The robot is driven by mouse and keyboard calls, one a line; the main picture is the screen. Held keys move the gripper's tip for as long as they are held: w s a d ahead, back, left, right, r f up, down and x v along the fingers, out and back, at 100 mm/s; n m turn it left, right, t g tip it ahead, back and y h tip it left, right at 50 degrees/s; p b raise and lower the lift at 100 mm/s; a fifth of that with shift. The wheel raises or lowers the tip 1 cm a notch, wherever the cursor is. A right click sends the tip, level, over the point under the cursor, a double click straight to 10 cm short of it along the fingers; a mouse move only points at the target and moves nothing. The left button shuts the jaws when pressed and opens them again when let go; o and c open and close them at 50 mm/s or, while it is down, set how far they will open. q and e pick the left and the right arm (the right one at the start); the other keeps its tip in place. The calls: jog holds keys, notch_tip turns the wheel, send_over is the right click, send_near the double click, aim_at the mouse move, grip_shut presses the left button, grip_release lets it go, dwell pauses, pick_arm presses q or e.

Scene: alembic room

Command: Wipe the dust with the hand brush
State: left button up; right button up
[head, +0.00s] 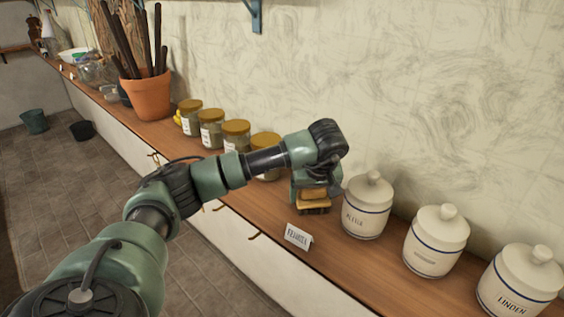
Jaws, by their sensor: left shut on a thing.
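My left arm reaches in from the lower left over the wooden counter (340,262). My left gripper (314,190) points down and is shut on the hand brush (314,203), which has a tan wooden body and dark bristles below. The brush is at or just above the counter top, left of the first white jar; I cannot tell if the bristles touch the wood. The jaws and arm hide part of the brush. No dust can be made out on the counter. My right gripper is not in view.
White lidded jars (367,206) stand close to the right of the brush. A small label card (298,236) stands at the counter's front edge. Glass jars with golden lids (211,128) and a terracotta pot (148,95) stand to the left. The wall is behind.

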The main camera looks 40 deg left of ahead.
pick_arm(q)
jog(key=r, duration=0.1)
jog(key=d+r+p, duration=0.1)
jog(key=r, duration=0.1)
jog(key=shift+p, duration=0.3)
jog(key=shift+a+r+p, duration=0.2)
jog(key=shift+r+p, duration=0.2)
jog(key=shift+r, duration=0.15)
jog(key=shift+a+r+p, duration=0.15)
jog(key=shift+r+p, duration=0.2)
jog(key=shift+r, duration=0.2)
jog(key=shift+d+r+p, duration=0.1)
jog(key=shift+r+p, duration=0.4)
jog(key=shift+r, duration=0.25)
jog(key=shift+r+p, duration=0.5)
jog(key=shift+r, duration=0.25)
jog(key=shift+f, duration=0.15)
